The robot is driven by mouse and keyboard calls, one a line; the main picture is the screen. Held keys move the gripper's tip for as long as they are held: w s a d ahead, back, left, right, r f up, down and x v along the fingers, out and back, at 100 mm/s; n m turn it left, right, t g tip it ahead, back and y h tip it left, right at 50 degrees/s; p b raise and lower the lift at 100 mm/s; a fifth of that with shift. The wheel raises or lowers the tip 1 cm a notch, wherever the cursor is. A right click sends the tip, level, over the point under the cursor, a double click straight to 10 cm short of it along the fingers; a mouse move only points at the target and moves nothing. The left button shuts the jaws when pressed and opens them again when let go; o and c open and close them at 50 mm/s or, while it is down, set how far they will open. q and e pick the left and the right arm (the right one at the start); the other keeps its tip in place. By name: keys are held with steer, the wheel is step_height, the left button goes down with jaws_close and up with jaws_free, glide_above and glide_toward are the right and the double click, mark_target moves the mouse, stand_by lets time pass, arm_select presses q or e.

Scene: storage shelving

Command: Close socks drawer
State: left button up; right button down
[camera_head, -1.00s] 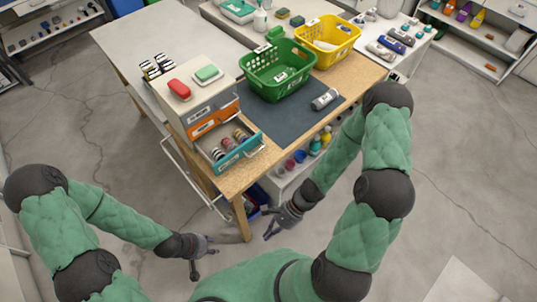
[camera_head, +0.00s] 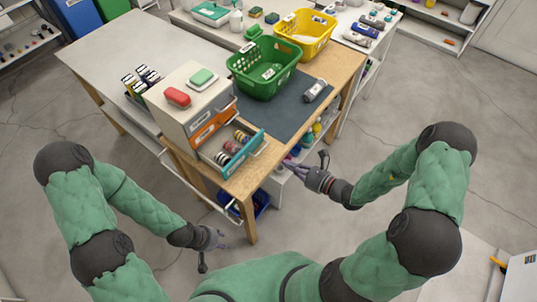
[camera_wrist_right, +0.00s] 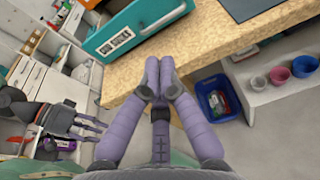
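The socks drawer (camera_head: 236,158) has a teal front and sticks out open from the white cabinet on the table corner. Several small rolled items lie in it. Its labelled front (camera_wrist_right: 115,42) and metal handle also show in the right wrist view. My right gripper (camera_head: 291,165) is to the right of the drawer, near the table edge and apart from the drawer front. In the right wrist view its purple fingertips (camera_wrist_right: 158,68) are together with nothing between them. My left gripper (camera_head: 224,238) hangs low in front of the table, empty, its fingers apparently apart.
An orange drawer (camera_head: 212,125) above is shut. A green basket (camera_head: 263,85), a yellow basket (camera_head: 305,48) and a grey bottle (camera_head: 315,91) stand or lie behind. A blue bin (camera_wrist_right: 219,100) sits under the table. Floor in front is clear.

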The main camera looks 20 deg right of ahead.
steer(key=b+x, duration=0.2)
steer(key=x, duration=0.8)
steer(key=shift+w+a, duration=0.1)
steer(key=shift+a, duration=0.05)
arm_select(q)
step_height(320, 180, down, 2)
steer(key=shift+f, duration=0.25)
arm_select(e)
steer(key=shift+w, duration=0.15)
